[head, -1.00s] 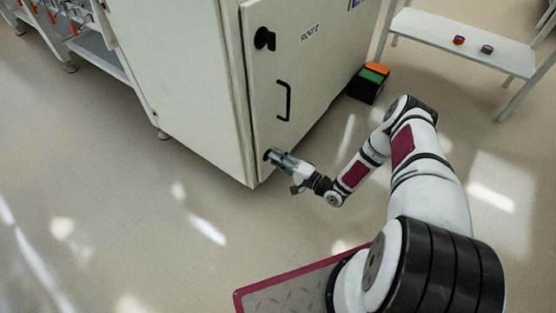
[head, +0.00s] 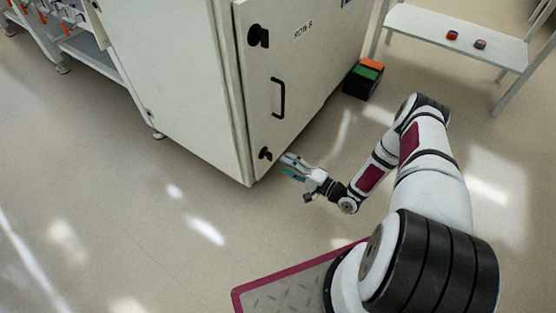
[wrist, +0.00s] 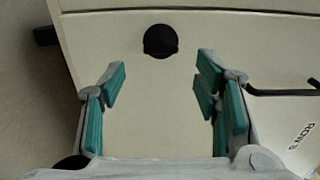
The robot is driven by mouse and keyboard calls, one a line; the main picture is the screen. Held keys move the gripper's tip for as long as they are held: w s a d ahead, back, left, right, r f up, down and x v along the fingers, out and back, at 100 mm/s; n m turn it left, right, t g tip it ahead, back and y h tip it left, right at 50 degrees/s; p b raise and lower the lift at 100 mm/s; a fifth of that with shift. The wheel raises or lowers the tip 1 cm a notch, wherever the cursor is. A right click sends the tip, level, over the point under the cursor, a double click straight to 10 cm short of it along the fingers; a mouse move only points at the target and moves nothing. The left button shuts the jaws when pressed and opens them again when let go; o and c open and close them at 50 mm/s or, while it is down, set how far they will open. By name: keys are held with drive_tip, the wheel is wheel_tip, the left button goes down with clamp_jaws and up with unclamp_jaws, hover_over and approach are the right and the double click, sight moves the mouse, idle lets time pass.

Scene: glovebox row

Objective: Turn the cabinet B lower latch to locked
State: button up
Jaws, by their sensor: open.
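The cabinet door (head: 290,60) is pale and carries the label ROW B. Its lower latch (head: 265,153), a small black knob, sits near the door's bottom corner. In the wrist view the latch (wrist: 160,41) is a dark round disc beyond the fingertips, roughly centred between them; its turn position is hard to read. My gripper (head: 287,165) is just to the right of the latch and apart from it. Its teal-padded fingers (wrist: 160,80) are spread wide with nothing between them. An upper latch (head: 258,37), also black, is higher on the door.
A black door handle (head: 279,98) lies between the two latches and shows at right in the wrist view (wrist: 285,92). A black box with green and orange parts (head: 363,80) stands beyond the cabinet. A low bench (head: 455,30) holds two small items. The floor in front is clear.

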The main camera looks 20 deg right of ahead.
drive_tip(key=v, duration=0.5)
drive_tip(key=shift+s+d, duration=0.2)
drive_tip(key=shift+s, duration=0.1)
